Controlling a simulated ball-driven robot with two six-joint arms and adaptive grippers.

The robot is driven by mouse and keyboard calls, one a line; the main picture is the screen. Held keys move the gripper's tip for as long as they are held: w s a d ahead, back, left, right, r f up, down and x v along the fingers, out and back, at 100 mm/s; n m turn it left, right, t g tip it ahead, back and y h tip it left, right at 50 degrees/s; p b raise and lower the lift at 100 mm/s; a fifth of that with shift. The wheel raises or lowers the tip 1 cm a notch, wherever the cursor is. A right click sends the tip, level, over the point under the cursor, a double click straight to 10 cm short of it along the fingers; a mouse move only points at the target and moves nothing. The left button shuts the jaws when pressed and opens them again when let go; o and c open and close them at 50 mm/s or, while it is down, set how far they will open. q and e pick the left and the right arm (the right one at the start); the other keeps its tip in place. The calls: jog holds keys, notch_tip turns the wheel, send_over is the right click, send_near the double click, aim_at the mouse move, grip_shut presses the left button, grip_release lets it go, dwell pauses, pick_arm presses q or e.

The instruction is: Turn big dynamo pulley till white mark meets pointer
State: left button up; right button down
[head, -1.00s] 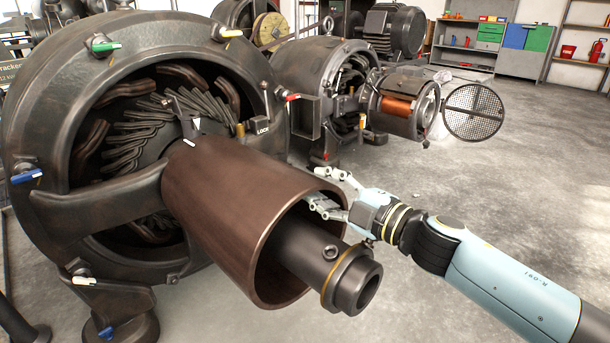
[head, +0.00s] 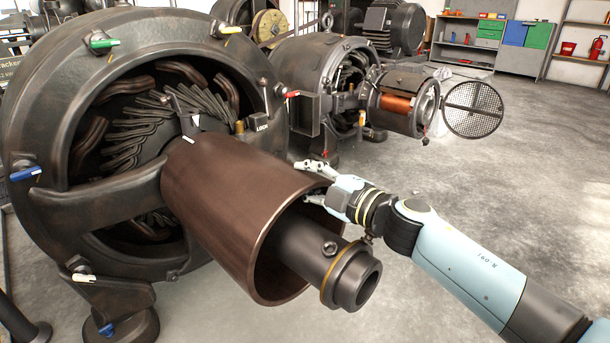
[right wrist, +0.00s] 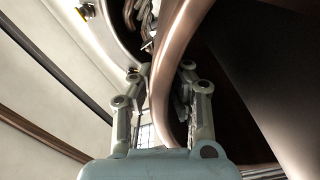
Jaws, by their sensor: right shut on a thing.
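The big dynamo pulley (head: 225,205) is a brown, open-ended drum on the front of the large dark dynamo (head: 40,130). My right gripper (head: 316,182) is at the right upper part of its front rim. The right wrist view shows the rim (right wrist: 166,75) between the two fingers (right wrist: 160,105), one outside and one inside the drum. The gripper is shut on this rim. A small white patch (head: 194,142) shows at the pulley's back upper edge, close under a dark pointed bracket (head: 186,122); I cannot tell whether it is the mark. My left gripper is not in view.
A dark shaft (head: 325,265) sticks out of the pulley's open end. A lever labelled LOCK (head: 262,127) stands behind the pulley. Smaller dynamos (head: 320,75) and a round mesh guard (head: 473,109) are behind. The floor at right is clear.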

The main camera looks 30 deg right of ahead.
dwell(0.3)
jog(key=shift+d+m, duration=0.2)
jog(key=shift+m, duration=0.1)
jog(key=shift+w+d+f+m+p, duration=0.25)
jog(key=shift+d+f+m+p, duration=0.1)
jog(key=shift+d+m+p, duration=0.2)
jog(key=shift+w+d+f+m+p, duration=0.3)
jog(key=shift+d+m+p, duration=0.1)
jog(key=shift+d+m, duration=0.25)
jog(key=shift+d+f, duration=0.2)
jog(key=shift+f, duration=0.1)
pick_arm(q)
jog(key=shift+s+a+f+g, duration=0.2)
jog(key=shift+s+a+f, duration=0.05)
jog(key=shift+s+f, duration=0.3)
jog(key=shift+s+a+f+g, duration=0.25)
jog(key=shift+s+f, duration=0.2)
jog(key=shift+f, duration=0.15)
pick_arm(e)
jog(key=c, duration=1.4)
grip_release()
jog(key=shift+s, duration=0.1)
